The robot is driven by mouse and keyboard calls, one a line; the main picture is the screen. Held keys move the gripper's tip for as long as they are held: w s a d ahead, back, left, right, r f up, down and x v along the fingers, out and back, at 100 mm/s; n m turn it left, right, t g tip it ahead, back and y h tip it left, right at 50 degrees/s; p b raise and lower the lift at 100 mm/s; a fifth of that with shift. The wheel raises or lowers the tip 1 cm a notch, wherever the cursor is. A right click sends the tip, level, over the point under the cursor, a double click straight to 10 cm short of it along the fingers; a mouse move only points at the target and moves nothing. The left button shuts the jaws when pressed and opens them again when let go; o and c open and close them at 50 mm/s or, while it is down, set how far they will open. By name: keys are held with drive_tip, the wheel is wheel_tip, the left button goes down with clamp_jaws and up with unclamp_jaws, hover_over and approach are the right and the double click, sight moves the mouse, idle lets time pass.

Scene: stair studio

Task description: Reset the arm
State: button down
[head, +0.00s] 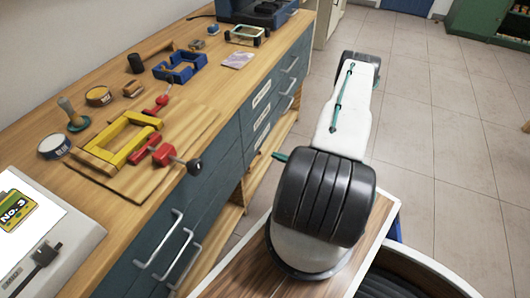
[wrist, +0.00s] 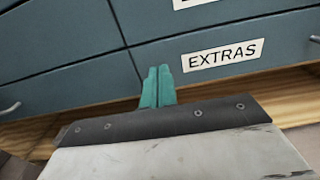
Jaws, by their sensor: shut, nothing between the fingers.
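In the wrist view my gripper (wrist: 158,86) shows as two teal fingers pressed together, with nothing between them. Its tips are in front of a blue-grey drawer front (wrist: 222,55) with an "EXTRAS" label (wrist: 222,56). I cannot tell how far the tips are from the drawer. In the head view my arm (head: 345,110) stretches away from my base beside the workbench. A small teal tip (head: 280,156) shows left of the black arm joint; most of the gripper is hidden there.

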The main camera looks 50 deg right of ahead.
drive_tip(key=v, duration=0.3)
drive_tip(key=shift+s, duration=0.4)
drive_tip(key=shift+f, duration=0.1)
drive_tip(key=a+r+n+g+y, duration=0.2)
drive_tip(key=a+r+n+g, duration=0.45)
drive_tip(key=r, duration=0.45)
drive_tip(key=a+r+n+g+y, duration=0.2)
drive_tip(key=a+r+n+g, duration=0.4)
drive_tip(key=r, duration=0.5)
drive_tip(key=a+r+n+g+y, duration=0.2)
drive_tip(key=a+r+n+g, duration=0.4)
drive_tip(key=r, duration=0.4)
drive_tip(key=s+a+r+n+t+h, duration=0.1)
drive_tip(key=s+a+r+n+h, duration=0.3)
drive_tip(key=a+r+n, duration=0.3)
drive_tip(key=s+a+r+n+t+h, duration=0.1)
drive_tip(key=s+a+r+n+h, duration=0.4)
drive_tip(key=r, duration=0.9)
drive_tip(key=a+n+h, duration=0.1)
drive_tip(key=a+n, duration=0.1)
drive_tip(key=shift+s+a+r+n, duration=0.35)
